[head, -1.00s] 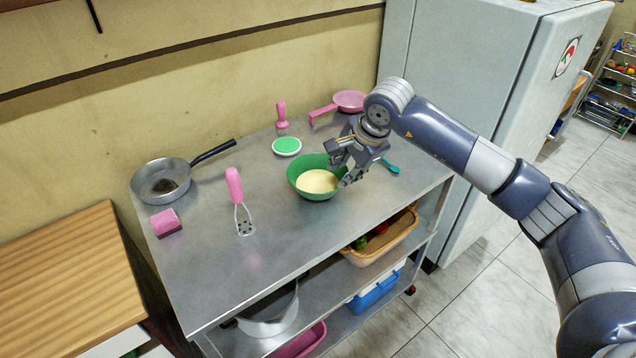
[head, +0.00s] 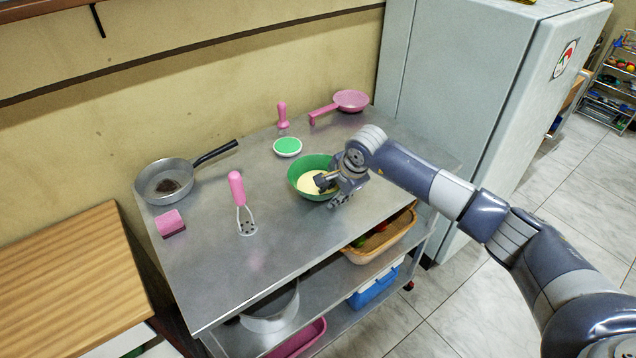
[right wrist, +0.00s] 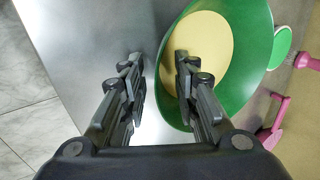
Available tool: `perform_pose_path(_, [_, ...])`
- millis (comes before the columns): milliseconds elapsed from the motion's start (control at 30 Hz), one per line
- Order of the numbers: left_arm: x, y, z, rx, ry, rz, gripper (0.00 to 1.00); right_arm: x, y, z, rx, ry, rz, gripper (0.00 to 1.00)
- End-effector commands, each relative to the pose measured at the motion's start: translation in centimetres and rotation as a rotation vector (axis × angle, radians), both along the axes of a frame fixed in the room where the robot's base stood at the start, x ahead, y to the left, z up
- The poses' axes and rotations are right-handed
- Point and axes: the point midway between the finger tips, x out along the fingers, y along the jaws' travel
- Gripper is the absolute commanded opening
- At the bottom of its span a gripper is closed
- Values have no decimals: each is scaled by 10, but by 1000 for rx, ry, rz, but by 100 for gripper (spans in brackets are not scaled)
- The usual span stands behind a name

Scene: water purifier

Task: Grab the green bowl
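The green bowl (head: 309,164) stands upright on the metal table and holds something pale yellow. It also shows in the right wrist view (right wrist: 254,78), at the upper right. My right gripper (head: 331,191) is at the bowl's right front side. In the right wrist view its two fingers (right wrist: 158,62) are apart, one over the inside of the bowl and one outside it, with the bowl's rim between them. The fingers do not visibly press on the wall. My left gripper is not in view.
On the metal table (head: 200,250) are a pan (head: 150,192), a pink sponge (head: 169,222), a pink-handled masher (head: 237,190), a green-and-white round item (head: 288,146) and a pink strainer (head: 351,100). A fridge (head: 480,60) stands at the right. The table's front is clear.

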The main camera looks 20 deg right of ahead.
Motion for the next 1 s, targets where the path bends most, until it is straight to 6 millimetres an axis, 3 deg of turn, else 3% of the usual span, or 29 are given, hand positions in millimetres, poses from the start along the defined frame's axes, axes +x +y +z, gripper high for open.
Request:
perform_pose_path(67, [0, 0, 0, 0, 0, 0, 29, 0, 0, 0, 0, 0, 0, 24])
perform_pose_path(167, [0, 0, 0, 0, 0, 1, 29, 0, 0, 0, 0, 0, 0, 1])
perform_pose_path(667, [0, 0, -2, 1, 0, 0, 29, 1, 0, 5, 1, -5, 0, 0])
perform_pose_path(933, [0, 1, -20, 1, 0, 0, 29, 3, -1, 37, 0, -12, 1, 0])
perform_pose_path(1000, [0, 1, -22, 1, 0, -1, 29, -12, -8, 35, -2, -3, 0, 0])
